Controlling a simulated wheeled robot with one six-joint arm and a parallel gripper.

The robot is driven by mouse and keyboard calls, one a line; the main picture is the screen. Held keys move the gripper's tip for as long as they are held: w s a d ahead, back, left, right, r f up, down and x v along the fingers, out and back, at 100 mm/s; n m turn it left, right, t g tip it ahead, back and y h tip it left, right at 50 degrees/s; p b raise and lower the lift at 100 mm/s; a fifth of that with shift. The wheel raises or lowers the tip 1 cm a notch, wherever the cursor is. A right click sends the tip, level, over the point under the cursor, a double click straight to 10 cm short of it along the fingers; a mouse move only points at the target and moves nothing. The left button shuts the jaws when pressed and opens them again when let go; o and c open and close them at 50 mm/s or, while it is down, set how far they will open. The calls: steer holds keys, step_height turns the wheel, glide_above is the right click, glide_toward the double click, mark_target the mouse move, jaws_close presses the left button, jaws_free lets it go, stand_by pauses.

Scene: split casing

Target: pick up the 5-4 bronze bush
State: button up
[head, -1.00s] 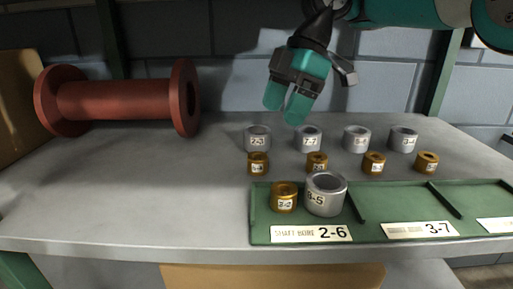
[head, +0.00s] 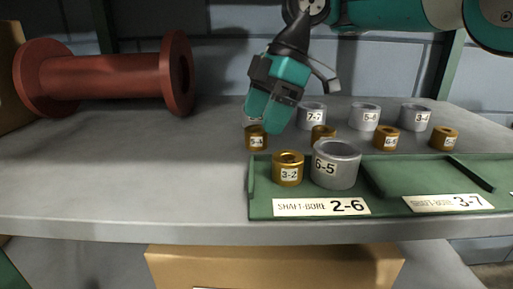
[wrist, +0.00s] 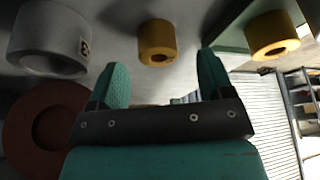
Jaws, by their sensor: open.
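The bronze bush whose small label seems to read 5-4 (head: 256,139) stands upright on the grey table, at the left end of the bronze row, just behind the tray. My gripper (head: 270,122) is open and empty, with its teal fingers pointing down just above and behind this bush. In the wrist view a bronze bush (wrist: 157,42), which looks like the same one, stands beyond and between the open fingertips (wrist: 161,64), not touched by either. No label shows on it there.
Other bronze bushes (head: 386,137) and grey rings (head: 364,117) stand in rows to the right; one grey ring is mostly hidden behind my fingers. The green tray (head: 405,172) in front holds bronze bush 3-2 (head: 289,168) and grey ring 6-5 (head: 336,165). A red spool (head: 105,76) lies left.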

mark_target(257, 131)
steer(key=b+x, duration=0.2)
steer(key=x, duration=0.1)
steer(key=shift+a+f, duration=0.1)
steer(key=shift+f, duration=0.3)
steer(key=shift+r, duration=0.15)
steer(key=c, duration=1.2)
